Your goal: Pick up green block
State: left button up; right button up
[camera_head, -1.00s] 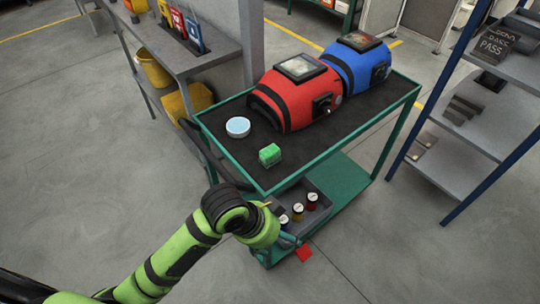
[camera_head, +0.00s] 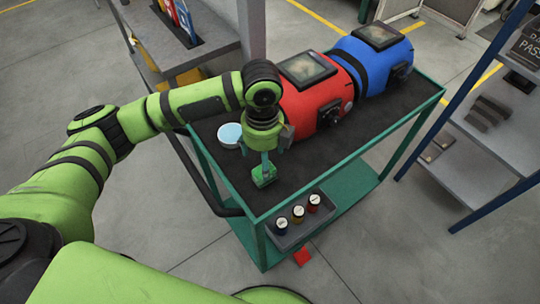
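The green block (camera_head: 264,178) is on the dark top of the green-framed cart (camera_head: 300,177), near its front left corner. My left arm reaches in from the left over the cart. My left gripper (camera_head: 264,164) points down at the block from directly above, with its fingers at the block's upper part. The gripper partly hides the block. I cannot tell whether the fingers are closed on it or just around it. My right gripper is not in view.
A white round dish (camera_head: 229,135) is left of the gripper. Several small jars sit in a grey tray (camera_head: 290,235) below. A shelf (camera_head: 490,135) is at the right.

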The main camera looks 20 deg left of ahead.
pick_arm(q)
jog(key=f, duration=0.2)
jog(key=s+f+p, duration=0.1)
jog(key=f, duration=0.1)
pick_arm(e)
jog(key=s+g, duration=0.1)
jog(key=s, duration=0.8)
pick_arm(q)
notch_tip(320, 180, down, 2)
jog(key=shift+w, duration=0.1)
jog(key=shift+f, duration=0.15)
jog(key=c, duration=1.3)
jog(key=shift+c, duration=0.5)
notch_tip(320, 180, up, 4)
jog(key=shift+w+d+r+b, duration=0.1)
jog(key=shift+r+b, duration=0.1)
jog(key=shift+b, duration=0.2)
jog(key=w+d+r+b, duration=0.2)
jog(key=w+d+r, duration=0.4)
jog(key=w+d, duration=0.1)
jog(key=shift+w+d+r+b, duration=0.35)
jog(key=shift+w, duration=0.5)
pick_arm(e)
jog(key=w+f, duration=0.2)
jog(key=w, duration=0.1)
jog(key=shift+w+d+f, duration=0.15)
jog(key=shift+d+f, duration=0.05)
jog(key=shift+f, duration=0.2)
